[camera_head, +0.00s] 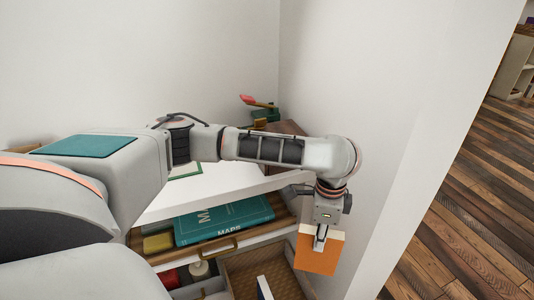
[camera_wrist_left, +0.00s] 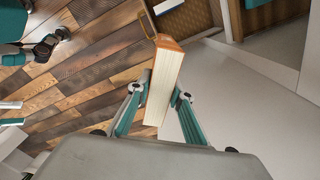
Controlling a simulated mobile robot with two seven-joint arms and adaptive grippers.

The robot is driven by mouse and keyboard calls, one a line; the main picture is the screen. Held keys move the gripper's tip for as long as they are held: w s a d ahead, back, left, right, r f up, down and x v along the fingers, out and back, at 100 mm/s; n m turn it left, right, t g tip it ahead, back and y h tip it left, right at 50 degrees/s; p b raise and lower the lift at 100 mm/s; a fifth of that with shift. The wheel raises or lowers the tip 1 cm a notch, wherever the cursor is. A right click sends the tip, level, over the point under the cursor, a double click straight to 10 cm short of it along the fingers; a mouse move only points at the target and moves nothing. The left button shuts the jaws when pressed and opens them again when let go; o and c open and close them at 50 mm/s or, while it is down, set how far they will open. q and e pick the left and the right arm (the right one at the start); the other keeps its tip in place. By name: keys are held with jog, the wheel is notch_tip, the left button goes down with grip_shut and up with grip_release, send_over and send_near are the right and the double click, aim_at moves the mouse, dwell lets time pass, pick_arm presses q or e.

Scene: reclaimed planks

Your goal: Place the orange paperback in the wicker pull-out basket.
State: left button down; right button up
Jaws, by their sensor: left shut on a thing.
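My left gripper (camera_head: 321,236) is shut on the orange paperback (camera_head: 317,257). The book hangs below the fingers, its orange cover facing the head camera. In the left wrist view the book (camera_wrist_left: 165,82) is edge-on between the two fingers (camera_wrist_left: 160,95), pale pages toward the camera. The wicker basket (camera_head: 262,268) shows its woven inside in the lower middle of the head view, left of the book and partly cut by the frame edge. Woven wicker (camera_wrist_left: 186,22) also shows beyond the book in the left wrist view. My right gripper is not in view.
A drawer or shelf with a teal MAPS book (camera_head: 222,220) and a yellow item (camera_head: 158,242) is left of the basket. A compartment below holds a white-capped bottle (camera_head: 199,270). A white wall (camera_head: 385,210) stands close right of the book.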

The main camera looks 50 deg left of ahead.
pick_arm(q)
jog(key=s+a+f+m, duration=0.1)
jog(key=a+f+m, duration=0.4)
jog(key=f, duration=0.4)
jog(key=s+a+f+m, duration=0.1)
jog(key=a+f+m, duration=0.35)
jog(key=f, duration=0.35)
notch_tip(320, 180, down, 22)
jog(key=m+b, duration=0.1)
jog(key=b, duration=0.7)
jog(key=shift+a+r, duration=0.2)
jog(key=c, duration=2.1)
grip_release()
jog(key=shift+w, duration=0.1)
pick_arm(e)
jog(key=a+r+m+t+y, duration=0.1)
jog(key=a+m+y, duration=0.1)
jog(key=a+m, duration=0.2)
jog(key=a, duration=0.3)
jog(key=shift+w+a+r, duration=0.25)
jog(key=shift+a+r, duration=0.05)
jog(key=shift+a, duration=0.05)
